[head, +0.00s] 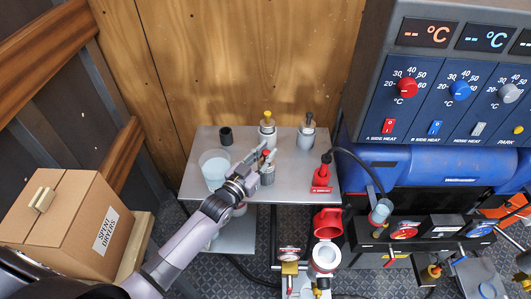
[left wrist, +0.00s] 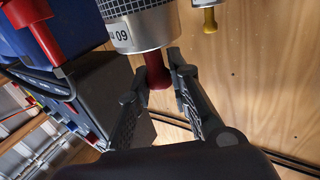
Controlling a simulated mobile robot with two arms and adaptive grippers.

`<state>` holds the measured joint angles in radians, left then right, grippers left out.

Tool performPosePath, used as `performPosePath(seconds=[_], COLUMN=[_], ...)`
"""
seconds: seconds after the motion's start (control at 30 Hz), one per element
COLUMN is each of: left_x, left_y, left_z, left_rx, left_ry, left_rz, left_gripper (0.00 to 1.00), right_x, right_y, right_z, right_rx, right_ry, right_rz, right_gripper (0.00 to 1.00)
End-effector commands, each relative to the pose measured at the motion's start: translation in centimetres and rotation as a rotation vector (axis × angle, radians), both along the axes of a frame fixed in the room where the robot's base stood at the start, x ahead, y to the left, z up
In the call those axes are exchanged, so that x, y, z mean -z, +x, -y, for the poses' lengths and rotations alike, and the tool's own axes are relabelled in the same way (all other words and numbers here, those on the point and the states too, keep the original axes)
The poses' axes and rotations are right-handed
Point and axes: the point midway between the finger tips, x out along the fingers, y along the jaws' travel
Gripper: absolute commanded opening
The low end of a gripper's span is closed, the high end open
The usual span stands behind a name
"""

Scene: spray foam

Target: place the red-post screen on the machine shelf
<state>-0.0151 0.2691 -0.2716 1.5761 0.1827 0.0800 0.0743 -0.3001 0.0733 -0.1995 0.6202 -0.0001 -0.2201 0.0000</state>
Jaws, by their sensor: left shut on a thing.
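The red-post screen (head: 267,176) is a metal mesh cylinder with a red post. In the head view it is at the middle of the grey metal table (head: 295,182); whether it touches the top I cannot tell. My left gripper (head: 264,154) is around its post. In the left wrist view the fingers (left wrist: 164,78) close on the red post (left wrist: 157,72), below the screen body (left wrist: 140,24) marked 60. The machine (head: 430,160) stands at the right, with a dark front ledge (head: 452,243) holding gauges. My right gripper is not in view.
A yellow-post screen (head: 267,127) and a dark-post screen (head: 306,134) stand at the table's back. A black cup (head: 225,136) and clear beaker (head: 214,167) are left. A red block (head: 321,178) with a hose stands at the right edge. A cardboard box (head: 65,222) is far left.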

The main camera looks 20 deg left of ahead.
Motion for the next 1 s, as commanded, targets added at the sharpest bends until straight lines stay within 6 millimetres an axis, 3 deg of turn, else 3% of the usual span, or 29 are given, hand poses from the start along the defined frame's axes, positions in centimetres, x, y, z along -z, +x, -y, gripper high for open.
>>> performPosePath(seconds=[0.1,0.13,0.4,0.77,1.0], left_x=[0.4,0.3,0.3,-0.2,0.3], left_y=[0.0,0.0,0.0,0.0,-3.7], left_z=[0.0,0.0,0.0,0.0,-1.0], left_rx=[0.0,0.0,0.0,0.0,0.0], left_ry=[0.0,0.0,0.0,0.0,0.001], left_rz=[0.0,0.0,0.0,0.0,-0.004], left_gripper=[0.0,0.2,0.38,0.38,0.38], right_x=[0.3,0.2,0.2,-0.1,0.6], right_y=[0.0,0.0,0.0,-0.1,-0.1], right_z=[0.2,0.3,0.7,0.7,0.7], right_rx=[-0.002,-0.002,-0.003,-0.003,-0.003], right_ry=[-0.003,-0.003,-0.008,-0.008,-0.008], right_rz=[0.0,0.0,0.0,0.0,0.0], right_gripper=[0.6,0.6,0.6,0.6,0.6])
